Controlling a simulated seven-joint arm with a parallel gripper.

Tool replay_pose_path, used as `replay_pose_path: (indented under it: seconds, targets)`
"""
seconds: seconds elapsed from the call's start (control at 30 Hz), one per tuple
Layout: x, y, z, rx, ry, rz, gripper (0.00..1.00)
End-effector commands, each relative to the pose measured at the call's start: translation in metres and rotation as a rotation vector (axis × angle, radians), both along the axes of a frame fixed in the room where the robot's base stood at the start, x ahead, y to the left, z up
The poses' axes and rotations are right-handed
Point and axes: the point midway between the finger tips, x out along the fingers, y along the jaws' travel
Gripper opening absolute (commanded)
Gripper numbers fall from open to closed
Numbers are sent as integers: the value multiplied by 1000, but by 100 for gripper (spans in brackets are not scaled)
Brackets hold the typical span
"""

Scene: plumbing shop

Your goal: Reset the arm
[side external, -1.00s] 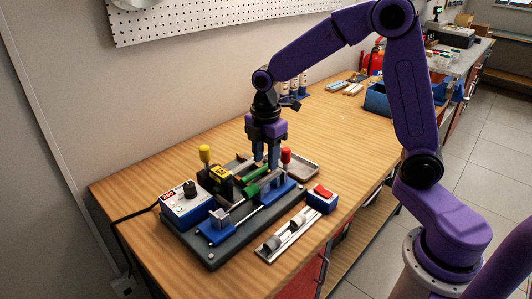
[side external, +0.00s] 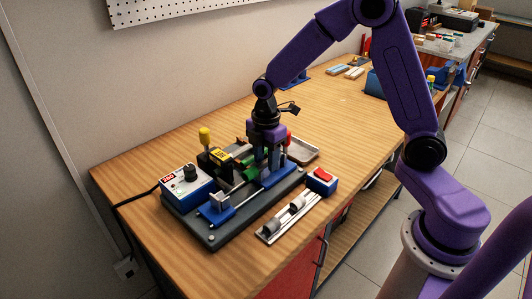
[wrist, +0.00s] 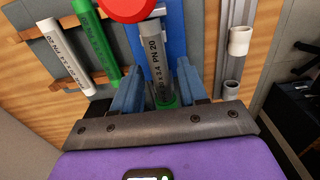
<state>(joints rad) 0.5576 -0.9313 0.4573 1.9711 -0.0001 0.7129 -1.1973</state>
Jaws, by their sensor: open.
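My gripper (side external: 268,163) points down over the dark fixture (side external: 210,242) on the bench, low among its parts. In the wrist view its two blue fingers (wrist: 158,92) are apart. A grey pipe (wrist: 155,62) marked PN 20 lies between them, with a green piece (wrist: 167,103) at its near end. I cannot tell whether either finger touches the pipe. A red knob (wrist: 128,8) covers part of the view ahead of the fingers.
A green pipe (wrist: 98,45) and a white pipe (wrist: 66,55) lie left of the fingers. A blue control box (side external: 187,190), yellow knob (side external: 204,134), red-switch box (side external: 322,181) and rail with grey fittings (side external: 288,219) surround the gripper. The bench (side external: 330,115) behind is mostly clear.

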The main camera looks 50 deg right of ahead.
Motion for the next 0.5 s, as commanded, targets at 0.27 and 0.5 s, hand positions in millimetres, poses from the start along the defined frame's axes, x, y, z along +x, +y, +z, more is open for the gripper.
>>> replay_pose_path:
  seconds: [0.27, 0.5]
  targets:
    - [0, 0, -2, 0, 1, 0, 43]
    - [0, 0, -2, 0, 1, 0, 4]
